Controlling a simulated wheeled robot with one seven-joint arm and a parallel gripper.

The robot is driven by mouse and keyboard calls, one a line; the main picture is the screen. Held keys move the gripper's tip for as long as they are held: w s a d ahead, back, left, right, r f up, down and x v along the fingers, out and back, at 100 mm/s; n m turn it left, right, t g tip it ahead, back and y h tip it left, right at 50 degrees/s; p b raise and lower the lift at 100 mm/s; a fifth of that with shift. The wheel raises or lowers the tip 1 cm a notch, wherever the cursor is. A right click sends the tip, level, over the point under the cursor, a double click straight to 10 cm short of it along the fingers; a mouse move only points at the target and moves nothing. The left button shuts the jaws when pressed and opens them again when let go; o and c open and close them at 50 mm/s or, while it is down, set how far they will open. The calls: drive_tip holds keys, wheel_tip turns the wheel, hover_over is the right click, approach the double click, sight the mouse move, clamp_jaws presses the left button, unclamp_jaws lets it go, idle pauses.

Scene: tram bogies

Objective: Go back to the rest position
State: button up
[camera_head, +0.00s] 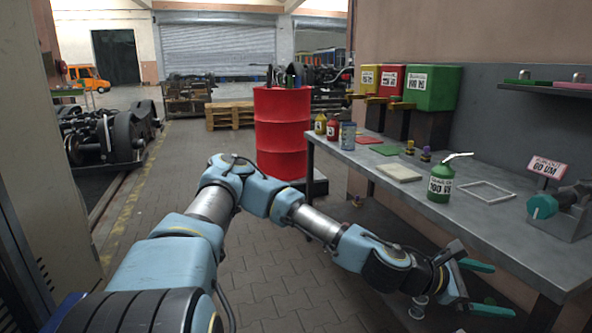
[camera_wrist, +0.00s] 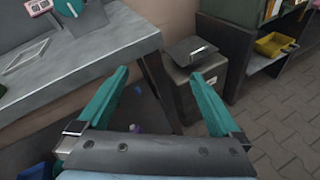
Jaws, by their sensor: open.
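My gripper (camera_head: 484,288) is at the lower right in the head view, at the front edge of the grey workbench (camera_head: 410,204). Its two teal fingers are spread apart with nothing between them. In the wrist view, my gripper (camera_wrist: 165,95) shows both fingers apart and empty, with the bench corner (camera_wrist: 118,48) to the upper left. My arm reaches from the lower left across the middle to the bench front. I cannot tell how far the fingers are from the bench edge.
The bench holds a green bottle (camera_head: 441,183), a white frame (camera_head: 486,192), a beige pad (camera_head: 399,173) and a teal-ended device (camera_head: 560,207). A red drum (camera_head: 281,130) stands beyond my arm. A grey cabinet (camera_wrist: 193,75) stands beside the bench. The paved floor (camera_head: 190,160) is clear at middle left.

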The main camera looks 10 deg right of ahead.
drive_tip(key=w+a+f+m+y, duration=0.1)
drive_tip(key=a+f+m+y, duration=0.35)
drive_tip(key=a, duration=0.35)
drive_tip(key=w+a+f+m+y, duration=0.2)
drive_tip(key=a+f+m+y, duration=0.1)
drive_tip(key=a+f+m, duration=0.3)
drive_tip(key=w+a+r+m+t+y, duration=0.15)
drive_tip(key=w+a, duration=0.25)
drive_tip(key=a, duration=0.5)
drive_tip(key=w+a+r+m+y, duration=0.1)
drive_tip(key=w+a+r+y, duration=0.15)
drive_tip(key=a, duration=0.55)
drive_tip(key=w+a+r+m+t+y+p, duration=0.1)
drive_tip(key=w+a+r+t+y, duration=0.1)
drive_tip(key=a+r, duration=1.2)
drive_tip(key=a+y, duration=0.1)
drive_tip(key=a, duration=0.3)
